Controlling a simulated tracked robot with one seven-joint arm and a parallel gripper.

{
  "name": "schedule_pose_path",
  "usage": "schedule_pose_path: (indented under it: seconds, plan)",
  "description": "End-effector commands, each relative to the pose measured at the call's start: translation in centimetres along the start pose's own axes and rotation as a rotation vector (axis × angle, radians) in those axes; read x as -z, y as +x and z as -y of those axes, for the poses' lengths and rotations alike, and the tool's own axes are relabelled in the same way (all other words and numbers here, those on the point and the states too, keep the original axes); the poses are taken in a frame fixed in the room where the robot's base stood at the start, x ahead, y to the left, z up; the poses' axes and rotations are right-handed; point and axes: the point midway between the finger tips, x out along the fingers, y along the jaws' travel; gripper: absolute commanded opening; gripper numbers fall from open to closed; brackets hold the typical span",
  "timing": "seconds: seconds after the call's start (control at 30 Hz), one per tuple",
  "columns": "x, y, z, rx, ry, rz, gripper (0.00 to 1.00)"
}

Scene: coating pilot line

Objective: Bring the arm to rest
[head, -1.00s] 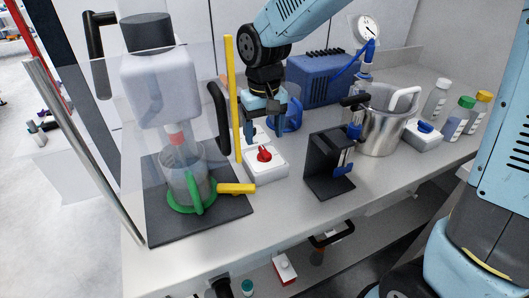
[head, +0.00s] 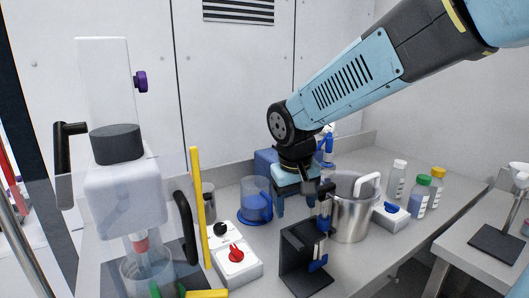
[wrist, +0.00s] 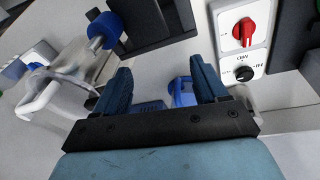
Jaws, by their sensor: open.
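My gripper (head: 296,197) hangs from my blue arm above the bench, in front of the blue box (head: 265,163) and left of the steel pot (head: 351,212). In the wrist view my gripper (wrist: 160,85) shows two dark blue fingers spread apart with nothing between them. A blue-based clear beaker (head: 256,200) stands left of the gripper in the head view. The black stand with blue knobs (head: 302,262) is just below and in front of the gripper.
A white control box with a red knob (head: 236,256) sits left of the black stand. A mixer (head: 125,190) behind a clear shield with a yellow upright bar (head: 199,205) fills the left. Several capped bottles (head: 420,195) stand at the right. A second bench (head: 470,248) is farther right.

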Motion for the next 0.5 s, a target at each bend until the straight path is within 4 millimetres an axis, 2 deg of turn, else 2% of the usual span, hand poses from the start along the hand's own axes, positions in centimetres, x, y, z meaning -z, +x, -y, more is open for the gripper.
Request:
schedule_pose_path:
  seconds: [0.03,0.1,0.27,0.5]
  plan:
    - [-0.6,-0.7,-1.3,-0.008,0.023,-0.018,0.72]
    - [-1.5,-1.5,-2.6,-0.011,0.049,-0.037,0.72]
    - [-3.8,-3.2,-5.5,-0.011,0.111,-0.082,0.72]
    - [-8.0,-5.6,-9.4,-0.008,0.21,-0.161,0.72]
